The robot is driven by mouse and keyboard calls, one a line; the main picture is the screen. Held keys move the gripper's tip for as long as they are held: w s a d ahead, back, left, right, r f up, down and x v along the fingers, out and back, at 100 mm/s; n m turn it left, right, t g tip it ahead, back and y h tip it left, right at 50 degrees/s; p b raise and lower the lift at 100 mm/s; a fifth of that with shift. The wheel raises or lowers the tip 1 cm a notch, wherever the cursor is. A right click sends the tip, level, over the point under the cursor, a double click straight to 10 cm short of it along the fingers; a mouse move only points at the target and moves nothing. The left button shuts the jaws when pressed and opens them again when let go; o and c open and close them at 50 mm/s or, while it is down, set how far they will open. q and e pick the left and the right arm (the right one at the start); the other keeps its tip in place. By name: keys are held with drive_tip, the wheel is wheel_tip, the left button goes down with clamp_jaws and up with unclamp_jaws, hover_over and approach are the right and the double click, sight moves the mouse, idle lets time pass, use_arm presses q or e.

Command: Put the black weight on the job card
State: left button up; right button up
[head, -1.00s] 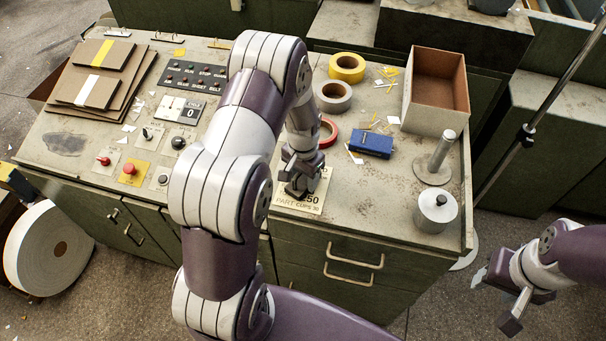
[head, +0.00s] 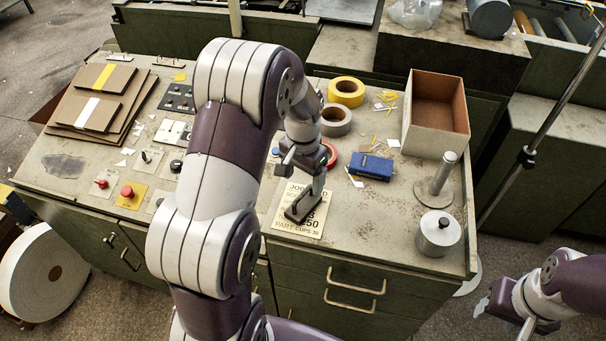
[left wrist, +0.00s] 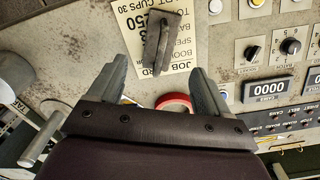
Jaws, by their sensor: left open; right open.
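The black weight (head: 298,208), a dark narrow block, rests on the job card (head: 283,222) at the table's front edge. In the left wrist view the weight (left wrist: 161,42) lies on the printed card (left wrist: 183,50) and covers part of its text. My left gripper (head: 303,168) is above the weight; in the left wrist view its two fingers (left wrist: 158,70) are spread, with nothing held between them. The weight is just beyond the fingertips in that view.
Behind the card are a red tape ring (head: 331,156), a blue box (head: 371,166), grey tape (head: 336,121) and yellow tape (head: 346,92). An open carton (head: 426,140), a spindle (head: 436,185) and a metal cylinder (head: 437,233) stand right. Control knobs and switches lie left.

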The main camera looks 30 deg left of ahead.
use_arm(q)
wheel_tip(320, 180, up, 2)
drive_tip(key=shift+d+r, duration=0.1)
drive_tip(key=shift+r, duration=0.05)
drive_tip(key=s+d, duration=0.4)
drive_tip(key=s, duration=0.2)
drive_tip(key=s+d+n+t, duration=0.1)
drive_tip(key=s+d, duration=0.3)
drive_tip(key=s, duration=0.3)
drive_tip(key=shift+s+r+n, duration=0.2)
drive_tip(key=shift+r+n, duration=0.1)
drive_tip(key=shift+r, duration=0.05)
idle(0.9)
